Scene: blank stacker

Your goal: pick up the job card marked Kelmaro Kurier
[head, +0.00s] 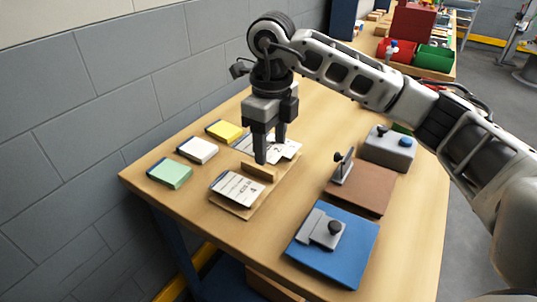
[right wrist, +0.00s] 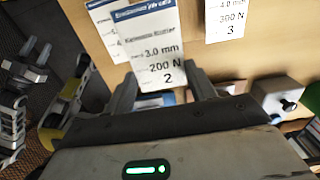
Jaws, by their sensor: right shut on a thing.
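My right gripper (head: 271,148) is over the wooden table, pointing down, with its fingers on either side of a white job card (head: 284,149). In the right wrist view, the gripper (right wrist: 162,88) is shut on this card (right wrist: 150,45), which has a blue header. Its small name line looks like Kelmaro Kurier, though blurred; below it reads 3.0 mm, 200 N, 2. Another white card (head: 238,188), marked 4, lies on a wooden board in front of the gripper. In the wrist view, a card marked 3 (right wrist: 230,20) is at the upper right. My left gripper is not in view.
Green (head: 170,173), white (head: 197,150) and yellow (head: 224,131) pads lie along the wall side. A blue plate (head: 345,255), a brown plate (head: 375,188) and a grey box (head: 388,152) stand at the right. The front left tabletop is clear.

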